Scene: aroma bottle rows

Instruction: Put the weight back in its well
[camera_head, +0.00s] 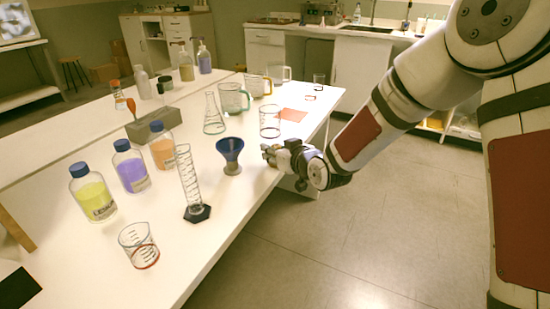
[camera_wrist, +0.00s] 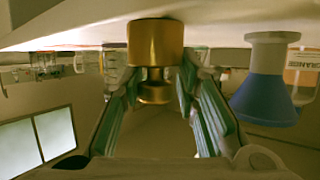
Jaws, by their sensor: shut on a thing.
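The brass weight (camera_wrist: 155,42) is a shiny cylinder with a narrower knob, and it fills the top middle of the wrist view. My gripper (camera_wrist: 157,80) has its two green-lined fingers on either side of the weight's neck and knob, shut on it. The wrist view looks upside down, with the white table surface at the top. The weight's broad end is at or very close to that surface; I cannot tell if it touches. In the head view my gripper (camera_head: 268,155) is low at the table's right edge, and it hides the weight. I cannot make out a well.
A blue funnel (camera_head: 230,150) stands just left of my gripper, with a graduated cylinder (camera_head: 190,180) nearer. A grey block (camera_head: 153,124) and several bottles stand farther left. Open floor (camera_head: 370,220) lies right of the table.

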